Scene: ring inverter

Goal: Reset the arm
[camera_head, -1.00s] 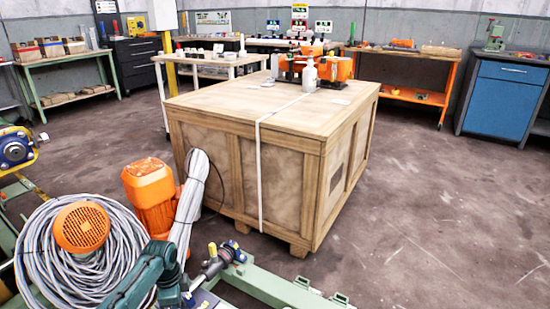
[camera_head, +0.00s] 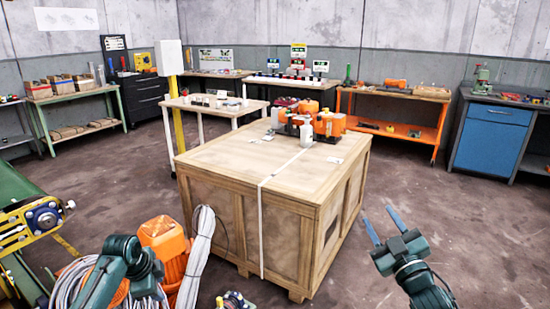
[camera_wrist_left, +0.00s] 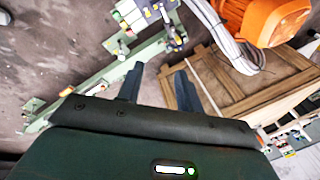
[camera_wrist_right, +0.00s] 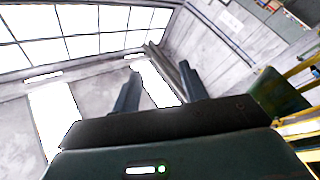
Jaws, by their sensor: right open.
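My right gripper (camera_head: 381,218) is raised at the lower right of the head view, right of the wooden crate (camera_head: 235,232) and clear of it. Its two blue-grey fingers are apart, with nothing between them; the right wrist view (camera_wrist_right: 160,72) looks toward wall and windows. My left arm (camera_head: 122,268) is at the lower left of the head view, in front of the orange motor, where its fingertips cannot be made out. In the left wrist view, the left gripper (camera_wrist_left: 160,72) has its fingers apart and empty, pointing toward green rails and the crate.
Near my left arm are an orange motor (camera_head: 164,240), a grey cable coil (camera_head: 70,278) and a yellow-framed machine (camera_head: 28,225). Orange items and a white bottle (camera_head: 306,134) stand on the crate. Workbenches line the walls. The floor (camera_head: 470,240) at right is clear.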

